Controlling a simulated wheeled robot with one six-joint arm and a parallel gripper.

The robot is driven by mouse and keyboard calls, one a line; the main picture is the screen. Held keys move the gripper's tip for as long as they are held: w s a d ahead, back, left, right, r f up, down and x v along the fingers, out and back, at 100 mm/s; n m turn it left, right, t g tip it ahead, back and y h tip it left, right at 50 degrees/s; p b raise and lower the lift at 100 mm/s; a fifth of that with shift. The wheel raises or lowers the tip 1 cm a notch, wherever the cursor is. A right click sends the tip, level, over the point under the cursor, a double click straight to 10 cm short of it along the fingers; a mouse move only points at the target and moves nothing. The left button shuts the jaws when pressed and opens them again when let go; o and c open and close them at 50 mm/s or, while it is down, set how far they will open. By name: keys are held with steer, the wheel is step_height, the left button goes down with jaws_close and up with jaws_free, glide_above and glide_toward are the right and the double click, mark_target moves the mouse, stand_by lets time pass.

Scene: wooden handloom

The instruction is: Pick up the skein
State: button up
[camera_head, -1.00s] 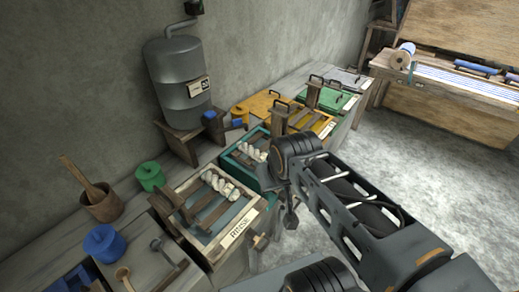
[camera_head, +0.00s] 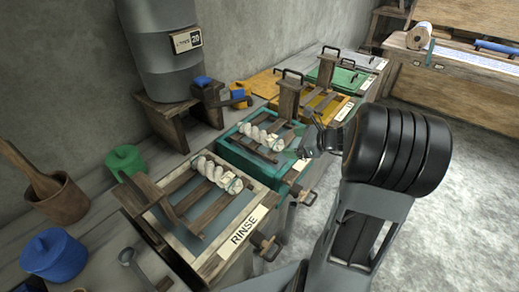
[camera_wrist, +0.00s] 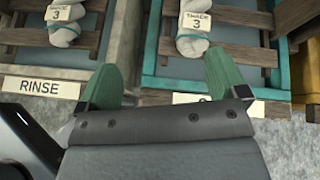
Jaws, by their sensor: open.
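Two white twisted skeins are in view. One skein (camera_head: 217,173) lies across the wooden bars of the RINSE vat (camera_head: 200,258); the other skein (camera_head: 260,137) lies across the bars of the teal-edged vat (camera_head: 232,156). In the wrist view, the RINSE skein (camera_wrist: 66,34) is at the upper left and the teal-vat skein (camera_wrist: 192,45) at the upper middle. Each has a tag reading "SHADE 3". My gripper (camera_wrist: 160,84) is open and empty, its green fingers apart near the front edge of the teal vat. It is apart from both skeins. In the head view my gripper (camera_head: 306,150) is small and partly unclear.
Wooden posts stand on the vats. Yellow (camera_head: 325,104) and green (camera_head: 343,77) vats lie beyond the teal one. A grey metal tank (camera_head: 160,60) stands on a stool behind. A blue lidded pot (camera_head: 54,256) and a mortar (camera_head: 62,200) are at left. Open floor lies at right.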

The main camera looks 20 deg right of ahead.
steer(key=w+d+f+m+t+b, duration=0.2)
steer(key=d+f+m, duration=0.2)
glide_toward(274, 138)
steer(key=x, duration=0.4)
steer(key=shift+s+a+f, duration=0.1)
steer(key=shift+s+f, duration=0.2)
steer(key=shift+b+x, duration=0.3)
steer(key=shift+x, duration=2.8)
steer(key=shift+w+r, duration=0.1)
steer(key=shift+r, duration=0.15)
steer(key=shift+c, duration=0.4)
steer(key=c, duration=1)
steer(key=shift+r, duration=0.1)
